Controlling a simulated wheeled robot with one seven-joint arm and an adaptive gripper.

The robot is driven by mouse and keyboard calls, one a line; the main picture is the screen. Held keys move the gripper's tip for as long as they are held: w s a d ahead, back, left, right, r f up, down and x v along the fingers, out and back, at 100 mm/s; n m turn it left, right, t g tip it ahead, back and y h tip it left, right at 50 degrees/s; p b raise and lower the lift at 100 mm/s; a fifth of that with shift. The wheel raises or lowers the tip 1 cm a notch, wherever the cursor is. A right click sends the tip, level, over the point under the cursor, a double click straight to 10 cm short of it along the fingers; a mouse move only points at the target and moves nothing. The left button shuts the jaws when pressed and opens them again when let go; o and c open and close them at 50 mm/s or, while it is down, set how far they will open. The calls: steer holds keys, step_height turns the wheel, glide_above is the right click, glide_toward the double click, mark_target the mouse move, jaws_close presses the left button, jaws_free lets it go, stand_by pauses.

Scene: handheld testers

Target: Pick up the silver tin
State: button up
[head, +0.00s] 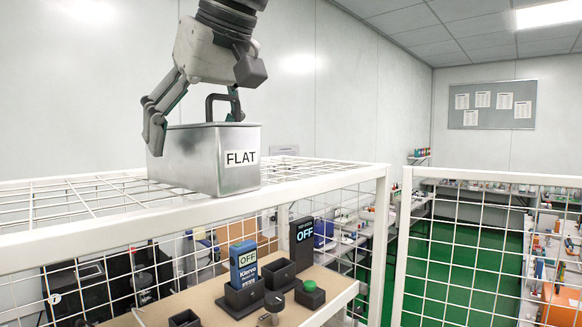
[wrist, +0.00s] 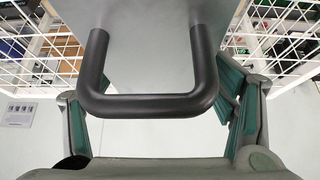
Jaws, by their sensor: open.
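The silver tin (head: 190,155) is a metal box with a white "FLAT" label. It stands upright on the white wire top of a cage in the head view. A black loop handle (head: 222,103) rises from its lid. My gripper (head: 192,120) is above the tin at its left and top, its fingers pointing down. In the wrist view my gripper (wrist: 160,118) is open, with one finger on each side of the black handle (wrist: 150,105). The handle lies between the fingers with gaps at both sides. The tin's grey lid (wrist: 150,35) shows beyond it.
The wire cage top (head: 100,195) is bare around the tin. Below, a bench (head: 165,310) holds a blue tester (head: 243,265) reading "OFF", a black tester (head: 303,242), black holders and a green button (head: 310,288). Another wire panel (head: 470,250) stands at right.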

steer(key=shift+w+f, duration=0.1)
steer(key=c, duration=1.6)
steer(key=shift+r, duration=0.2)
